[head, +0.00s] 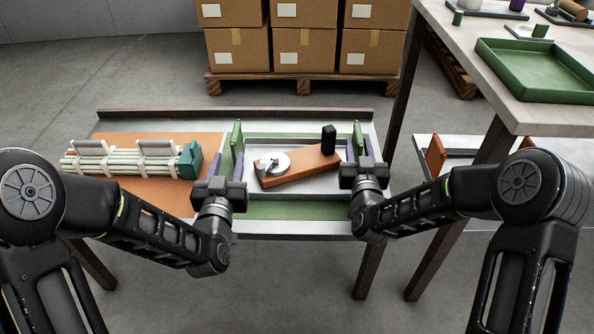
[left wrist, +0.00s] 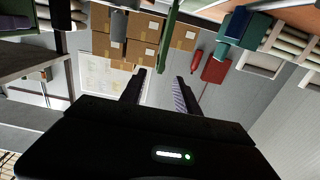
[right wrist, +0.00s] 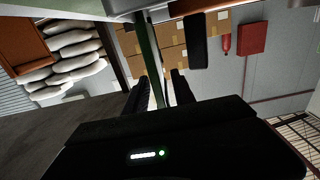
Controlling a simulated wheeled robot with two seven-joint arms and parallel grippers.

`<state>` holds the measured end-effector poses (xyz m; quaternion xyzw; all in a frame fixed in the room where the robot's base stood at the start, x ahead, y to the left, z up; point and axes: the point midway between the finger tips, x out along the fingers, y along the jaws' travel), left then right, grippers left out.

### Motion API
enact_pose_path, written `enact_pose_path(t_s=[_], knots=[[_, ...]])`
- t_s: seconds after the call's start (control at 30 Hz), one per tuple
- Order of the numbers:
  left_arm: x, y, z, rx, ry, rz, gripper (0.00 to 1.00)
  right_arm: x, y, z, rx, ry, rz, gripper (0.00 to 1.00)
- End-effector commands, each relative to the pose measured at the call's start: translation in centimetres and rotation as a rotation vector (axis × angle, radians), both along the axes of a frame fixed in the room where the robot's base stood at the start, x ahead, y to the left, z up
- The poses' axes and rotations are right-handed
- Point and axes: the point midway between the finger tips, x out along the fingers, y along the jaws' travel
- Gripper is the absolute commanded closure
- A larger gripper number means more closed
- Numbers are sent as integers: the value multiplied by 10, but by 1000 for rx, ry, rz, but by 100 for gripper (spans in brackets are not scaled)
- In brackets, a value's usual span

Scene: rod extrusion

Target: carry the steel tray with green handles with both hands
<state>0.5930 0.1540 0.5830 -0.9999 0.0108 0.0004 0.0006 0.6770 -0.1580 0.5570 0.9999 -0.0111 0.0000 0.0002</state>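The steel tray (head: 318,187) rests on the table in the head view, with an upright green handle at its left end (head: 238,143) and another at its right end (head: 358,136). It holds an orange block with a silver round part and a black post. My left gripper (head: 221,166) is at the left handle; in the left wrist view the handle (left wrist: 169,38) reaches down towards the gap between the open fingers. My right gripper (head: 363,148) is at the right handle; in the right wrist view the handle (right wrist: 151,58) runs between the open fingers.
An orange mat (head: 125,203) with a bundle of pale rods (head: 125,162) lies left of the tray. A higher table (head: 540,118) with a green tray (head: 535,72) stands at the right. Boxes on a pallet (head: 300,86) stand behind.

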Motion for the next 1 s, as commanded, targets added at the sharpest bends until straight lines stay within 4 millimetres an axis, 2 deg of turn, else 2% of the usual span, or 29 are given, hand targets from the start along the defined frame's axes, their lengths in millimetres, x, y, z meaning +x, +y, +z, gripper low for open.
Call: enact_pose_path(t_s=[0.23, 0.33, 0.6, 1.0], knots=[[0, 0, 0, 0, 0, 0, 62, -60, 2, 0, -1, 2, 2, 69], [0, 0, 0, 0, 0, 0, 62, -67, 6, -1, -5, 3, 10, 69], [0, 0, 0, 0, 0, 0, 62, -83, 3, 0, -2, 1, 3, 69], [0, 0, 0, 0, 0, 0, 62, -84, 2, 0, 1, 0, 0, 69]])
